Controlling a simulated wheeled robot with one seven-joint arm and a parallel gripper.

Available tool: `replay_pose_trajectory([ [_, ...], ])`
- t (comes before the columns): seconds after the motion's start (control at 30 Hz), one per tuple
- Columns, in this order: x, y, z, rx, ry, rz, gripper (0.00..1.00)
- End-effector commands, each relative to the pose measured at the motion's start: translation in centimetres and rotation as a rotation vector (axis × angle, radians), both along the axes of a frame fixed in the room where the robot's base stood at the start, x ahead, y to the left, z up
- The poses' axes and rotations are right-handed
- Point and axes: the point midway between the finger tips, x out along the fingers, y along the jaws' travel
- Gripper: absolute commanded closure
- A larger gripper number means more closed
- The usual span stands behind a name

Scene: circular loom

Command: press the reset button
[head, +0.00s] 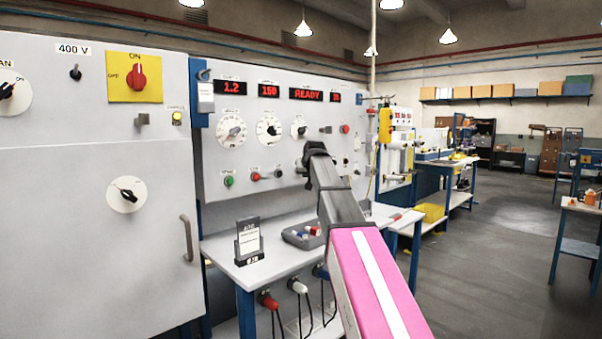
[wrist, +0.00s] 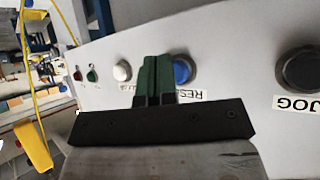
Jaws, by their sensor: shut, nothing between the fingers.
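The reset button is a round blue button (wrist: 183,70) on the white panel in the wrist view. A label reading "RES", its other end hidden by my fingers, sits just below it. My gripper (wrist: 156,60) is shut with nothing between its green fingers. The fingertips are just left of the blue button in the wrist view and overlap its left edge. I cannot tell whether they touch the button or panel. In the head view my gripper (head: 316,150) is in front of the control panel (head: 215,110), and I cannot make out the blue button there.
In the wrist view, a black button labelled JOG (wrist: 301,69) is to the right and a white button (wrist: 122,71) to the left. A yellow cable (wrist: 27,60) hangs at far left. Below the panel, a bench (head: 275,252) holds a sign (head: 248,240) and a grey tray (head: 298,238).

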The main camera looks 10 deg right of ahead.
Motion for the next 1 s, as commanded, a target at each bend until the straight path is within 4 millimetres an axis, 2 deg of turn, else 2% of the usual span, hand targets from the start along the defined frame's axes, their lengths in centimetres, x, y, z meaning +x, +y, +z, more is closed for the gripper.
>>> replay_pose_trajectory([
  [0.57, -0.9, -0.6, 0.0, -0.001, 0.000, -0.001, 1.00],
  [1.0, -3.9, -2.7, 0.0, 0.000, -0.001, -0.001, 1.00],
])
